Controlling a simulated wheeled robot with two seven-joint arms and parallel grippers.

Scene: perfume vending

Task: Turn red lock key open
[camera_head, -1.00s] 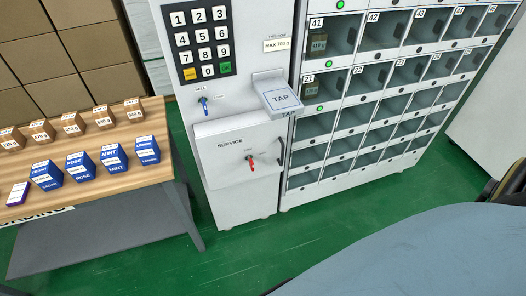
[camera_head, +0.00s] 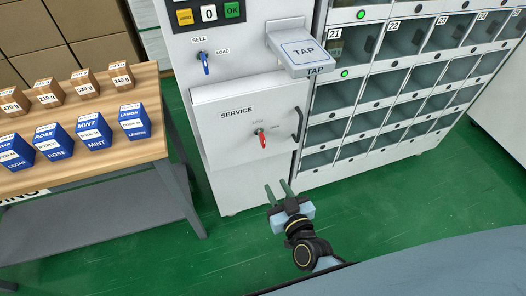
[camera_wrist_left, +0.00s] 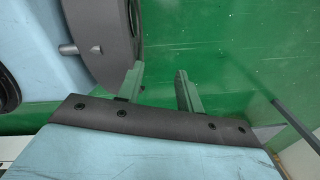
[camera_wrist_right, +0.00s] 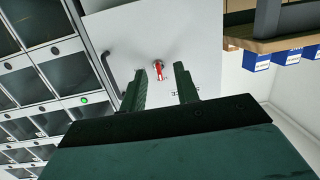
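The red lock key (camera_head: 262,139) sits on the white SERVICE panel (camera_head: 232,135) of the vending machine, beside small lettering. In the head view it points down, slightly tilted. My right gripper (camera_head: 280,189) is below and in front of the panel, apart from the key. In the right wrist view the red key (camera_wrist_right: 159,71) shows beyond and between the fingertips of my open, empty right gripper (camera_wrist_right: 160,72). My left gripper (camera_wrist_left: 159,72) is open and empty over green floor; it is not seen in the head view.
A dark handle (camera_head: 297,124) stands out at the panel's right edge. A TAP reader (camera_head: 303,50) juts out above it. A blue key (camera_head: 204,60) is at SELL/LOAD. Lockers (camera_head: 365,130) stand right; a wooden table (camera_head: 150,110) with boxes stands left. Green floor in front is free.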

